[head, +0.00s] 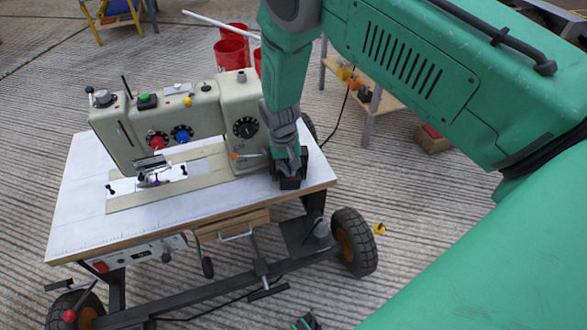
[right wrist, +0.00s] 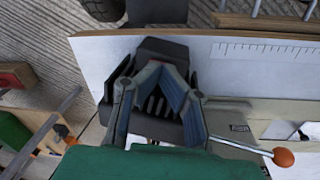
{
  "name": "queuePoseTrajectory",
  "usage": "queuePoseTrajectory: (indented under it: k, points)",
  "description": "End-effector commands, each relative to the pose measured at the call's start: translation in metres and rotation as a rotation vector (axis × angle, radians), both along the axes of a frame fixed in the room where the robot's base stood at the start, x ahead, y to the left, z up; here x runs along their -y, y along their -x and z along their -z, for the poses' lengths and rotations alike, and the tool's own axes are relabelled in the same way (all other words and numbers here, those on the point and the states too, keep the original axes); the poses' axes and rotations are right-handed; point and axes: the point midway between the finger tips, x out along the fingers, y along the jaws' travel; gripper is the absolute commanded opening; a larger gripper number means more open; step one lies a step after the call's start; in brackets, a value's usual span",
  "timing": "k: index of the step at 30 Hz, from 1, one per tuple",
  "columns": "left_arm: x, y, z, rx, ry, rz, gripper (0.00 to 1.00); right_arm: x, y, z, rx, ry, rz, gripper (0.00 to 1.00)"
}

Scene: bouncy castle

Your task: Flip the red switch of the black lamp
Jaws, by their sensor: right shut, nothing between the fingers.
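My right gripper (head: 290,165) points down at the right end of the white table, beside the sewing machine. It is shut with nothing between its fingers; in the right wrist view its fingers (right wrist: 160,72) meet at the tips. A black ribbed object (head: 290,184), perhaps the black lamp, is just under the fingertips. It also shows in the right wrist view (right wrist: 163,47), partly hidden by the fingers. I cannot tell whether they touch it.
The beige sewing machine (head: 222,105) stands close left of my gripper. Its orange-tipped lever (right wrist: 284,157) sticks out nearby. The table (head: 85,205) rides on a wheeled frame. Red buckets (head: 231,53) and a wooden stand (head: 385,103) are behind it. Floor right of the table is mostly clear.

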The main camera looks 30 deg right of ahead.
Motion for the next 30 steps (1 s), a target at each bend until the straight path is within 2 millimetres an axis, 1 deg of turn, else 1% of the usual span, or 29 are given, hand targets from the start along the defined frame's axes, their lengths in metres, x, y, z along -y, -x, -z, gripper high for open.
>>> queuePoseTrajectory:
  k: [4,12,17,20,26,30]
  points:
    - [0.0,0.0,-0.001,0.0,0.0,0.0,0.49,-0.004,-0.003,-0.001,0.001,-0.003,0.0,0.0]
    - [0.0,0.0,-0.001,0.0,0.0,0.0,0.49,-0.004,-0.003,-0.001,0.001,-0.005,0.001,0.0]
    - [0.0,0.0,-0.006,0.0,0.0,0.0,0.49,-0.003,-0.003,-0.006,0.001,-0.003,0.001,0.0]
    - [0.0,0.0,-0.016,0.0,0.0,0.0,0.49,-0.002,-0.001,-0.016,-0.001,-0.003,0.001,0.0]
    - [0.0,0.0,-0.046,0.0,0.0,0.0,0.49,0.008,0.004,-0.046,-0.001,-0.007,0.002,0.0]
    - [0.0,0.0,-0.054,0.0,0.0,0.0,0.49,0.013,0.006,-0.079,0.002,-0.008,0.003,0.0]
